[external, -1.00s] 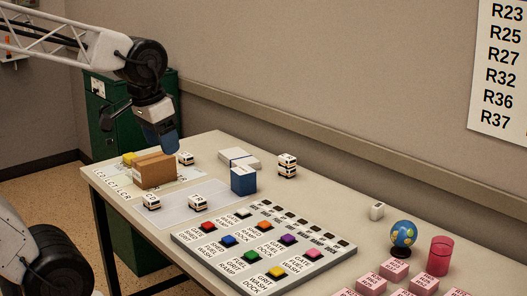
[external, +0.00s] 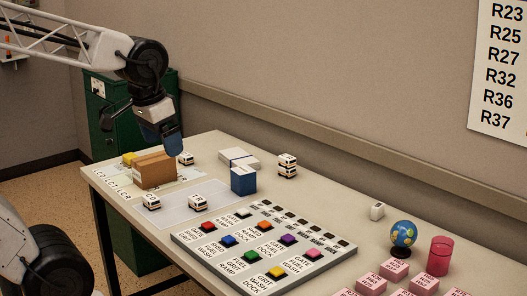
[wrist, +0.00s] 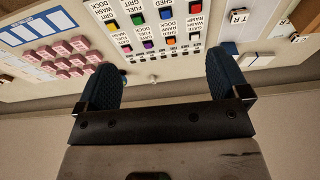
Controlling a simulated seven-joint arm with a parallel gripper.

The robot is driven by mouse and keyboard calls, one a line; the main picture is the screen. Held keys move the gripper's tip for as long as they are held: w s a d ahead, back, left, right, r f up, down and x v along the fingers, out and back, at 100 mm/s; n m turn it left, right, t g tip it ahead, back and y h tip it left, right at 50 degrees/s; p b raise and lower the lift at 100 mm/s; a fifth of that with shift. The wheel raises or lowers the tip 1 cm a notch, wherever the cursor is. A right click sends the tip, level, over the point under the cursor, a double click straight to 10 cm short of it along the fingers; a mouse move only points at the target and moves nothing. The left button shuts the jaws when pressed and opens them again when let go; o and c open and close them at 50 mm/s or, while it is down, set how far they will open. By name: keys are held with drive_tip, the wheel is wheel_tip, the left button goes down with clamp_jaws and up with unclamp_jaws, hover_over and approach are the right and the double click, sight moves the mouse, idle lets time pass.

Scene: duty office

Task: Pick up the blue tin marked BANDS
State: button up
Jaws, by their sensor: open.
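A blue box-shaped tin (external: 243,180) with a paler top stands upright on the table in the external view, near the middle of the table's far half. No BANDS marking is readable on it. My gripper (external: 172,146) is in the air to the left of the tin and higher, above the brown box, and apart from both. In the wrist view my gripper (wrist: 165,76) shows two dark blue fingers spread wide with nothing between them. A small blue patch beside the right finger may be the tin; I cannot tell.
A brown box (external: 155,170) stands left of the tin. A white stack (external: 238,158) lies just behind it, and small white buses (external: 287,166) stand around. A button panel (external: 262,246) fills the front. A globe (external: 403,234), red cup (external: 440,255) and pink blocks (external: 381,275) are at right.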

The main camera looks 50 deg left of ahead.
drive_tip(key=w+a+f+m+g+y, duration=0.1)
drive_tip(key=w+a+f+m+y, duration=0.1)
drive_tip(key=w+a+m, duration=0.3)
drive_tip(key=w+a+f+g+y, duration=0.2)
drive_tip(key=w+f+y, duration=0.1)
drive_tip(key=w, duration=0.4)
drive_tip(key=m+t+y, duration=0.2)
drive_tip(key=m+y, duration=0.6)
drive_tip(key=m, duration=0.6)
approach(249, 177)
drive_tip(key=x, duration=0.5)
drive_tip(key=shift+w+a+f, duration=0.1)
drive_tip(key=shift+a+f, duration=0.05)
drive_tip(key=shift+f, duration=0.15)
drive_tip(key=shift+x, duration=1.3)
drive_tip(key=shift+a, duration=0.15)
drive_tip(key=shift+x, duration=2.45)
drive_tip(key=shift+r, duration=0.15)
